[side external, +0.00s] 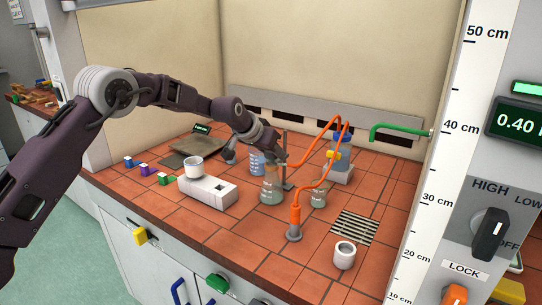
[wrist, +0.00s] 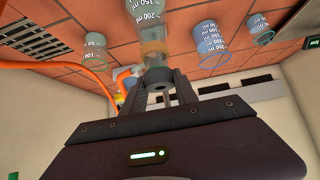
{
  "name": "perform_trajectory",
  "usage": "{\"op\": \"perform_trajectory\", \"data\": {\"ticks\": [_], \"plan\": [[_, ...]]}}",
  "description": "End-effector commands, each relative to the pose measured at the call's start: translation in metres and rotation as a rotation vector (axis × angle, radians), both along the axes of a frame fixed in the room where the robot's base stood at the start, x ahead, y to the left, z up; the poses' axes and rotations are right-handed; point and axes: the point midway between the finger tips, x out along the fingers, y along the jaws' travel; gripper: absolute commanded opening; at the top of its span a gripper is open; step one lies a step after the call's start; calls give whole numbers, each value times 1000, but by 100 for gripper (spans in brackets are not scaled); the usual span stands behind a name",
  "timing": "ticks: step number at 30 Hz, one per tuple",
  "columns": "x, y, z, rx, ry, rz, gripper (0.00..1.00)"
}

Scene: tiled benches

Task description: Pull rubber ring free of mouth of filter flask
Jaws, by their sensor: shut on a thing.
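The filter flask (side external: 271,188) stands upright on the tiled bench, a clear graduated vessel. Its graduated body also shows at the top of the wrist view (wrist: 149,10), with a tan-tinted neck below it. My gripper (wrist: 160,84) has its two dark fingers closed on either side of a small greyish ring (wrist: 159,87) with a dark hole, in line with the flask's neck. I cannot tell whether the ring is still seated in the mouth or apart from it. In the side view my gripper (side external: 277,157) is just above the flask and hides the ring.
Orange tubing (side external: 297,188) loops close to the right of the flask. A blue-topped apparatus (side external: 342,150) and a metal stand rod (side external: 285,160) are close by. A blue-marked beaker (side external: 257,162) stands behind left.

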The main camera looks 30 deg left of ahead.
Motion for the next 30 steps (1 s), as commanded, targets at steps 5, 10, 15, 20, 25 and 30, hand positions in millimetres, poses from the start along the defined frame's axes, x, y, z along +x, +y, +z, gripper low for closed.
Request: {"op": "perform_trajectory", "data": {"ticks": [5,10,15,20,25,30], "plan": [[0,0,9,0,-1,0,0],[0,0,18,0,-2,0,0],[0,0,26,0,-1,0,0],[0,0,35,0,-2,0,0],[0,0,43,0,-2,0,0],[0,0,48,0,-1,0,0]]}}
